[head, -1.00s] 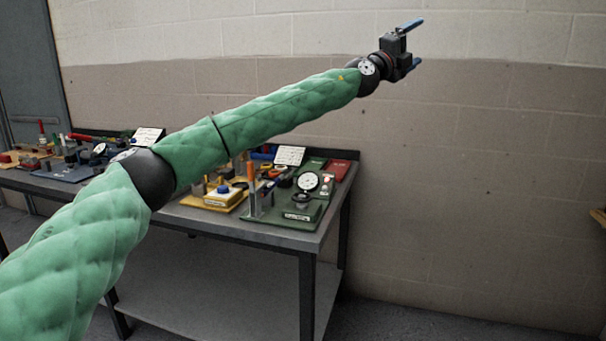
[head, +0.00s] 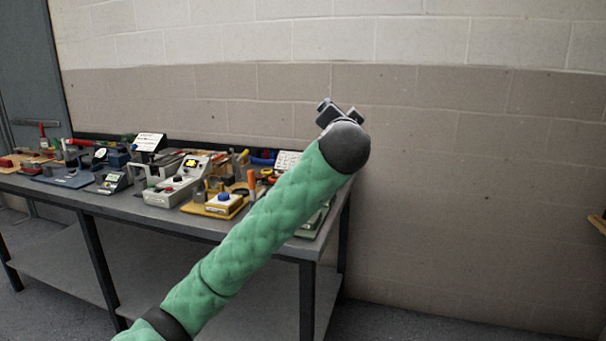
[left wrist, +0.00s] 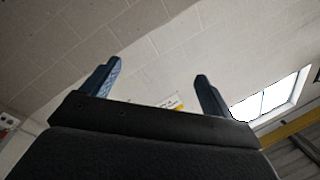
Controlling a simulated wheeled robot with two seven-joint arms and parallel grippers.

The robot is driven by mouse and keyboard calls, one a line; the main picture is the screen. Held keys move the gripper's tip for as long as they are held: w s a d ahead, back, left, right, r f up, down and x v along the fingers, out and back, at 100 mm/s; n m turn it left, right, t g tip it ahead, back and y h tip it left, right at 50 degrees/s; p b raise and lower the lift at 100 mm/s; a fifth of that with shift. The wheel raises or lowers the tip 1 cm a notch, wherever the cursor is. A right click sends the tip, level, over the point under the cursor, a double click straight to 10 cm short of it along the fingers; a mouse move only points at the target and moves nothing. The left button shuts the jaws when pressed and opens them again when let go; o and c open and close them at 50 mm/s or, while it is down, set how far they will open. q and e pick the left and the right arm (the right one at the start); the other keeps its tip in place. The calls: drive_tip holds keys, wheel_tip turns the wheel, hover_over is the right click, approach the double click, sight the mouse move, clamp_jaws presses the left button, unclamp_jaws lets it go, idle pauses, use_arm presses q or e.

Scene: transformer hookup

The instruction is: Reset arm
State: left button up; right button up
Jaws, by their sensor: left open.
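My left arm comes up from the bottom of the head view, sleeved in green. My left gripper (head: 338,110) is at the raised end of the arm, in front of the block wall, mostly hidden behind the dark wrist joint. In the left wrist view its two blue fingers (left wrist: 157,88) are spread apart with nothing between them. The gripper is well clear of the workbench (head: 270,245). My right gripper is not in either view.
The bench carries a yellow-based device (head: 218,206), a grey box (head: 172,190), a white card (head: 149,142) and several other devices. My arm hides the bench's right part. The wall area right of the arm is clear. A wooden edge (head: 598,224) shows at far right.

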use_arm(q)
drive_tip(key=s+a+f+n+g+p, duration=0.25)
drive_tip(key=s+a+f, duration=0.5)
drive_tip(key=f, duration=0.65)
drive_tip(key=s+a+f+n+g+p, duration=0.1)
drive_tip(key=s+a+f+g, duration=0.45)
drive_tip(key=f, duration=0.75)
drive_tip(key=s+a+f+n+g+p, duration=0.1)
drive_tip(key=s+a+f+n+g, duration=0.1)
drive_tip(key=s+a+f, duration=0.75)
drive_tip(key=s+f+n+g+p, duration=0.1)
drive_tip(key=s+f+g, duration=0.5)
drive_tip(key=s+f, duration=1.8)
drive_tip(key=s+p, duration=0.1)
drive_tip(key=s, duration=0.2)
drive_tip(key=shift+s+a+f+n+p, duration=0.15)
drive_tip(key=shift+f+n+p, duration=0.15)
drive_tip(key=shift+f+n, duration=0.1)
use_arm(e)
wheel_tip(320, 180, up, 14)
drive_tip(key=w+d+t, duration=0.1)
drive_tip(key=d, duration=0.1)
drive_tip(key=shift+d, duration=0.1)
